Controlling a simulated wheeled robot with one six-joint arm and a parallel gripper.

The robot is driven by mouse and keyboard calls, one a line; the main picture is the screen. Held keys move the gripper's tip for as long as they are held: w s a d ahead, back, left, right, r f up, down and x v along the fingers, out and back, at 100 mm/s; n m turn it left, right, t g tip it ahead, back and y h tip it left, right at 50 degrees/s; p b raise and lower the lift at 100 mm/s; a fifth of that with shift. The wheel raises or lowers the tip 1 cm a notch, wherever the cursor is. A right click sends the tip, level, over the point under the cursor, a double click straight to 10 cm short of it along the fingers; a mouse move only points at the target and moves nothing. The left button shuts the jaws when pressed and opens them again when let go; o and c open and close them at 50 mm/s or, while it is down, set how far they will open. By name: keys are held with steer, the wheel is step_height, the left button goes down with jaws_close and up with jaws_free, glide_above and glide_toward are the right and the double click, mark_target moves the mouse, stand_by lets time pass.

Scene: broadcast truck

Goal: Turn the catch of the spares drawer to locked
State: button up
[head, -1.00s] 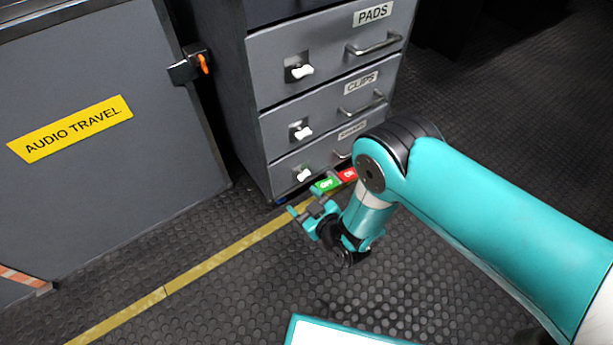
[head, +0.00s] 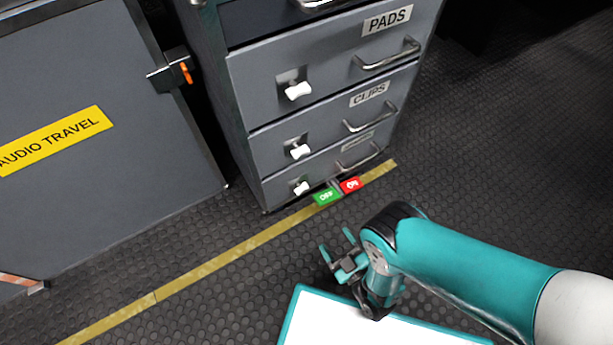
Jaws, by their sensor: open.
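The lowest drawer (head: 330,168) of the grey cabinet has a small label too blurred to read for sure; it sits below the CLIPS drawer and appears to be the spares drawer. Its white catch (head: 301,187) is at the left of its front, small and tilted; I cannot tell its setting for sure. My gripper (head: 336,246) is open and empty. It is in front of the cabinet, below and right of the catch in the picture, apart from it. Nothing hides the catch.
A green OFF tag (head: 327,196) and a red tag (head: 351,185) are at the drawer's lower edge. The PADS drawer (head: 330,68) and CLIPS drawer (head: 333,118) have similar catches and bar handles. A grey AUDIO TRAVEL case (head: 100,180) stands left.

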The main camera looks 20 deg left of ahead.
mark_target(304, 191)
steer(key=b+x, duration=0.2)
steer(key=x, duration=0.3)
steer(key=b+x, duration=0.3)
steer(key=x, duration=0.2)
steer(key=b+x, duration=0.2)
steer(key=x, duration=0.3)
steer(key=shift+w+a+f+b, duration=0.2)
steer(key=shift+w+f+b, duration=0.15)
steer(key=shift+w, duration=0.1)
steer(key=shift+w+a+r+b, duration=0.3)
steer(key=shift+w+a+b, duration=0.35)
steer(key=shift+b, duration=0.3)
steer(key=shift+s, duration=0.1)
